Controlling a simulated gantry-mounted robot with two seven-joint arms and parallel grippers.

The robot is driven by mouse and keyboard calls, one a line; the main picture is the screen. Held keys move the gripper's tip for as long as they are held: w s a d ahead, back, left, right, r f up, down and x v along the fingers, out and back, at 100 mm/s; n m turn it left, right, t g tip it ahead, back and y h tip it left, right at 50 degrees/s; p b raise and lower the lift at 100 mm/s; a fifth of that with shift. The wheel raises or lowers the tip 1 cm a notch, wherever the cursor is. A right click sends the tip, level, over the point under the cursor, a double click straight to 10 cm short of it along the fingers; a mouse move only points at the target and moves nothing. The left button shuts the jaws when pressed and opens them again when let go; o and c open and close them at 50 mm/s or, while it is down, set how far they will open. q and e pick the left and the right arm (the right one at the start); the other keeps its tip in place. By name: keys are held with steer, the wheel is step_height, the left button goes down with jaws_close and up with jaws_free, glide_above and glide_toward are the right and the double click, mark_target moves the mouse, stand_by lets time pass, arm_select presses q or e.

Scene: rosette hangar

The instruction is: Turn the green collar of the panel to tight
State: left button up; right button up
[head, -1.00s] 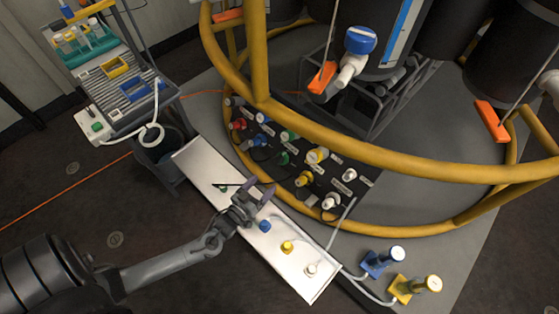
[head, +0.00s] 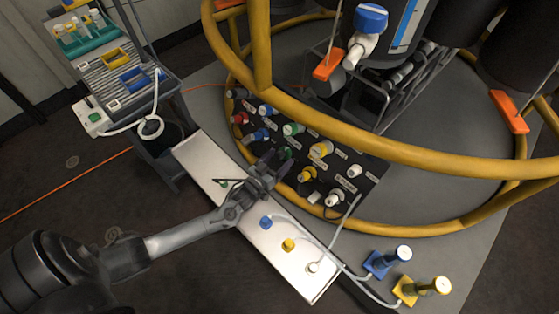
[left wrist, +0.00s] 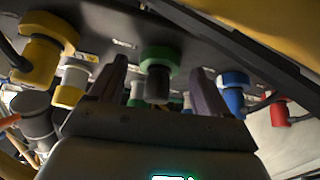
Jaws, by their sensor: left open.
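The dark panel (head: 322,172) carries two rows of coloured collars under the yellow rail. In the left wrist view a green collar (left wrist: 160,56) sits on the panel with a grey plug body below it. My left gripper (left wrist: 157,88) is open, with one finger on each side of that grey body, just short of the green ring; contact cannot be told. In the head view my left gripper (head: 272,163) reaches the panel's lower row and partly hides the green collar (head: 286,153) there. Another green collar (head: 292,129) is in the upper row. My right gripper is not in view.
Yellow (left wrist: 42,52) and blue (left wrist: 233,88) collars flank the fingers closely. The yellow rail (head: 345,145) curves above the panel. A white board (head: 205,160) with coloured caps lies below my left arm. A tool cart (head: 110,75) stands at the upper left.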

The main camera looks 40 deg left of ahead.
arm_select(q)
steer(key=shift+w, duration=0.4)
steer(key=c, duration=1)
steer(key=shift+c, duration=0.2)
